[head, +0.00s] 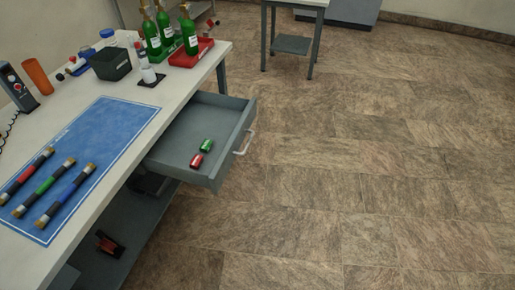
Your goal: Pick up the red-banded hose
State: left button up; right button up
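The red-banded hose (27,175) is a short dark tube with a red band and brass-coloured ends. It lies on the blue mat (108,127) on the workbench at the left. A green-banded hose (44,188) and a blue-banded hose (66,195) lie beside it, roughly parallel. The red-banded one is the leftmost of the three. Neither of my grippers shows in the head view.
An open grey drawer (232,160) juts from the bench, holding a green and a red cylinder. Green bottles (165,27), a black box (111,63) and an orange cup (37,76) stand at the bench's back. Floor (370,160) to the right is clear.

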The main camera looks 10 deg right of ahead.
aim_at(49, 151)
jog(key=u, duration=1.5)
jog(key=i+l+u, duration=0.65)
jog(key=i+l, duration=0.2)
